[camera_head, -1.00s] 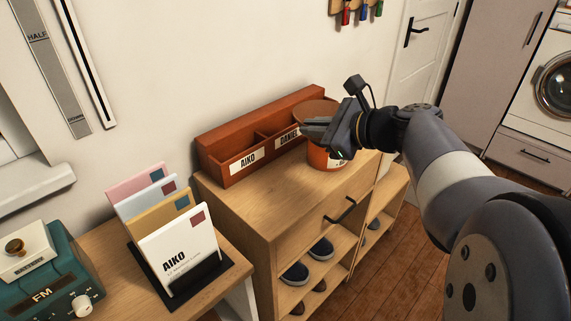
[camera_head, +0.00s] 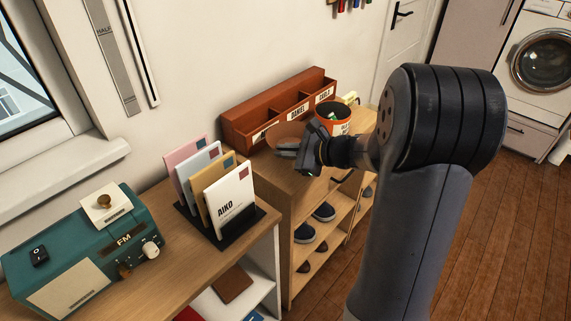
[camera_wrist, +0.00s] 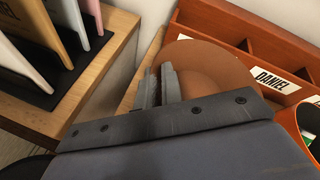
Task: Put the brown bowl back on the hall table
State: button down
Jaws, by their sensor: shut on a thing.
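The brown bowl (camera_head: 287,131) is in my gripper (camera_head: 288,149), above the wooden shoe cabinet (camera_head: 292,190) and in front of the left part of the wall organiser. In the wrist view the bowl (camera_wrist: 207,65) extends beyond the fingers (camera_wrist: 158,84), which are shut on its near rim; the gripper body hides its near side. A wooden table (camera_head: 165,245) with a radio and letters stands to the left of the cabinet. I cannot tell which of the two is called the hall table.
The reddish organiser (camera_head: 313,84) with name labels stands at the cabinet's back, beside an orange pot (camera_head: 335,122). A letter rack (camera_head: 236,233) and green radio (camera_head: 80,262) stand on the left table, with a bare strip between them. Shoes (camera_head: 304,233) fill the shelves below.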

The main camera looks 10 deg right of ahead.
jog(key=shift+f, duration=2)
jog(key=shift+f+b, duration=0.1)
jog(key=shift+b, duration=0.2)
jog(key=c, duration=1.6)
grip_release()
jog(key=shift+o, duration=0.2)
jog(key=v, duration=1.2)
